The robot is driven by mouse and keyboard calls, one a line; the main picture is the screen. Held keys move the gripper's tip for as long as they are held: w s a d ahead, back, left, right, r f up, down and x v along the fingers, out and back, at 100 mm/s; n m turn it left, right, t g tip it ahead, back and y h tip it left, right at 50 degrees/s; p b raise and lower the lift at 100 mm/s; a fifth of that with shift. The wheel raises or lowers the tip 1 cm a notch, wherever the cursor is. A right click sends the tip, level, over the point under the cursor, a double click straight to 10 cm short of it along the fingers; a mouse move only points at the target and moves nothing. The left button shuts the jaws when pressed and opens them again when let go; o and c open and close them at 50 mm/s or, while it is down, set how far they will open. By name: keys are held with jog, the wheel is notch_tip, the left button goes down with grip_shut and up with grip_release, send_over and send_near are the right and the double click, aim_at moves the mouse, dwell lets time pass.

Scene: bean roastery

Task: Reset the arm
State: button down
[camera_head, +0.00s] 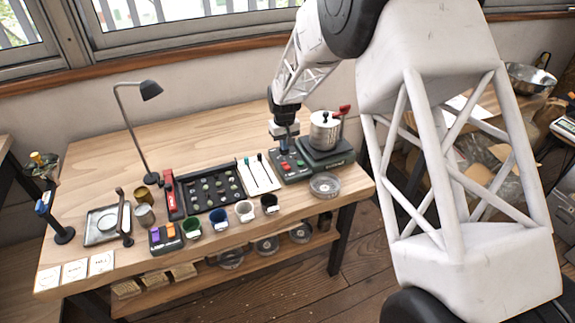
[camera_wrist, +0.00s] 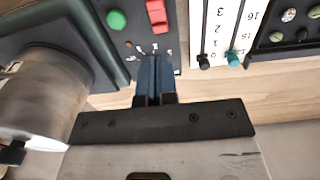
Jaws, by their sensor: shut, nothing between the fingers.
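My gripper (camera_head: 287,147) is at the end of my white lattice arm, above the back right part of the wooden workbench (camera_head: 205,130). It points down over a dark control panel (camera_head: 291,167) with a green button (camera_wrist: 116,19) and a red switch (camera_wrist: 157,14). In the wrist view, the two blue fingers (camera_wrist: 155,66) are together with nothing between them. Their tips overlap the panel's edge near the small markings; I cannot tell whether they touch it. The gripper hides part of the panel.
A metal pot (camera_head: 324,131) stands right of the panel, close to my gripper. A white slider board (camera_head: 258,174) and a black sample tray (camera_head: 212,190) lie to the left. Several cups line the front, including a blue one (camera_head: 219,219). A desk lamp (camera_head: 137,130) stands further left.

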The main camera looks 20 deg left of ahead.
jog(key=shift+r, duration=0.1)
jog(key=s+d+r+m, duration=0.1)
jog(key=s+d+r, duration=0.3)
jog(key=d+r, duration=0.45)
jog(key=s+d+r+m+t, duration=0.15)
jog(key=s+d+r, duration=0.35)
jog(key=d, duration=0.7)
jog(key=s+d+r+m, duration=0.2)
jog(key=s+d+r, duration=0.1)
jog(key=d+r, duration=0.65)
jog(key=s+d+r+m, duration=0.2)
jog(key=s+d+r, duration=0.2)
jog(key=s+d, duration=1.1)
jog(key=s+d+m, duration=0.1)
jog(key=s+d, duration=0.2)
jog(key=s, duration=0.5)
jog(key=s+d+f+m+t, duration=0.1)
jog(key=s+d, duration=0.3)
jog(key=s, duration=0.4)
jog(key=shift+f+m, duration=0.3)
jog(key=shift+m, duration=0.05)
jog(key=shift+w+d, duration=0.1)
